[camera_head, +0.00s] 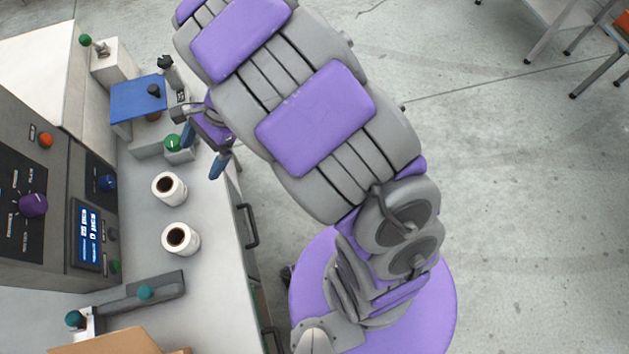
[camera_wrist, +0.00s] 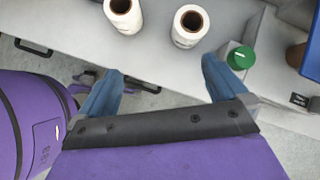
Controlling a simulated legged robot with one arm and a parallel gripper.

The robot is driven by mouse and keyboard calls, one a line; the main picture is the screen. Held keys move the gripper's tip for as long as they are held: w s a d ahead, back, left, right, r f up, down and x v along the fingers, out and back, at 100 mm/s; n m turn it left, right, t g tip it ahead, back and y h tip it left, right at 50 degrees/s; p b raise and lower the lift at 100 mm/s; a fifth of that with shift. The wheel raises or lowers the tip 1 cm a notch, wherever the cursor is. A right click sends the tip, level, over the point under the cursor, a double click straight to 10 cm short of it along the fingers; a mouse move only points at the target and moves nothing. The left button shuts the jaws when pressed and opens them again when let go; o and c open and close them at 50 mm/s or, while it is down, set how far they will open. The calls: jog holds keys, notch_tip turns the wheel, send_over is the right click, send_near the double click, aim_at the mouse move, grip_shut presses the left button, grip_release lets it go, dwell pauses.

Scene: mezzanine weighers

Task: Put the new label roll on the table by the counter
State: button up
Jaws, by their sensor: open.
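Two white label rolls with dark cores stand upright on the grey counter (camera_head: 205,215): one farther up the picture (camera_head: 181,196), one below it (camera_head: 190,247). They look alike, and I cannot tell which is new. In the wrist view they show at the top edge, one left (camera_wrist: 128,24) and one right (camera_wrist: 185,39). My gripper (camera_head: 203,153) is open and empty, at the counter's edge above the rolls in the head view. In the wrist view its blue fingers (camera_wrist: 162,72) are spread, both rolls beyond them. A table (camera_head: 543,10) shows partly at the top right.
A grey machine (camera_head: 85,180) with knobs and a display stands left of the rolls. A blue-topped scale (camera_head: 135,100) and a green knob (camera_wrist: 240,57) are near my gripper. A bar with teal knobs (camera_head: 165,288) lies below. Drawer handles (camera_head: 250,225) stick out from the counter. Floor to the right is clear.

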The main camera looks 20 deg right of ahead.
jog(key=s+d+r+n+h, duration=0.2)
jog(key=s+d+r+n, duration=0.1)
jog(key=s+d, duration=0.4)
jog(key=s+d+r+n+h, duration=0.3)
jog(key=s+d+r+n, duration=0.1)
jog(key=s+d, duration=0.4)
jog(key=s+d+r+n+h, duration=0.2)
jog(key=s+d+r+n, duration=0.2)
jog(key=s+d+n, duration=0.2)
jog(key=s+d, duration=0.2)
jog(key=s, duration=0.1)
jog(key=shift+s+d+r, duration=0.2)
jog(key=shift+r, duration=0.05)
